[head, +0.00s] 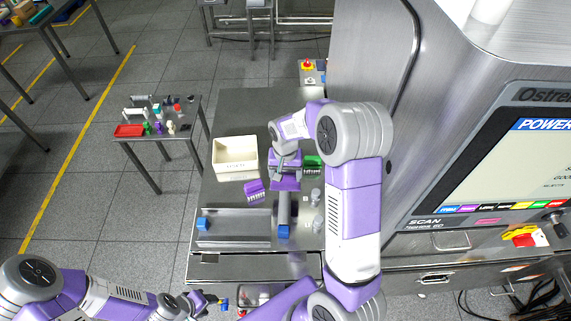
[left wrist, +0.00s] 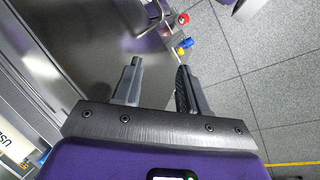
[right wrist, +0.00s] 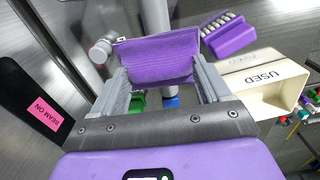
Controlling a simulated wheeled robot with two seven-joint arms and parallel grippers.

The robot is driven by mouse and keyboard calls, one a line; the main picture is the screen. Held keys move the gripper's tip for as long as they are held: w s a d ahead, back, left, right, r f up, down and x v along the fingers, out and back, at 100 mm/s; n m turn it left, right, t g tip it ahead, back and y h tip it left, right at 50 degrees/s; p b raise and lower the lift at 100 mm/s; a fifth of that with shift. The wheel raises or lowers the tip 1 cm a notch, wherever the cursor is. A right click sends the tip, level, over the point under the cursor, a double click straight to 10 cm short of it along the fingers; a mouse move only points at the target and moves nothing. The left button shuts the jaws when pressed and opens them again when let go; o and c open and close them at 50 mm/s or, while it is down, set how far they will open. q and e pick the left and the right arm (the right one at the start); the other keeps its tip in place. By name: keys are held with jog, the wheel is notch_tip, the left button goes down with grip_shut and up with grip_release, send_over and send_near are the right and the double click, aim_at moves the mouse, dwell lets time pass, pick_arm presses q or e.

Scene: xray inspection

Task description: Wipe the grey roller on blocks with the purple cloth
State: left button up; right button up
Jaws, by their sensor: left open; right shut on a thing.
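The grey roller (head: 284,208) lies lengthwise on the steel bench, with a blue block (head: 283,232) at its near end. It also shows in the right wrist view (right wrist: 155,18), passing under the cloth; a blue block (right wrist: 170,101) sits at its other visible end. My right gripper (head: 286,168) is shut on the purple cloth (head: 285,184), which spreads flat across the roller. In the right wrist view the cloth (right wrist: 158,60) spans between the fingers; whether it touches the roller is unclear. My left gripper (left wrist: 158,75) is open and empty, low beside the bench front.
A cream box marked USED (head: 235,172), a purple brush (head: 254,190) and a green item (head: 312,161) lie around the roller. Small grey cylinders (head: 316,195) stand at its right. A grey tray (head: 236,240) lies left. The X-ray machine (head: 450,60) walls off the right.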

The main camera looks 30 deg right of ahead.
jog(key=shift+w+r+p, duration=0.1)
jog(key=shift+r+p, duration=0.4)
jog(key=shift+r, duration=0.45)
jog(key=shift+r+p, duration=0.45)
jog(key=shift+r, duration=0.2)
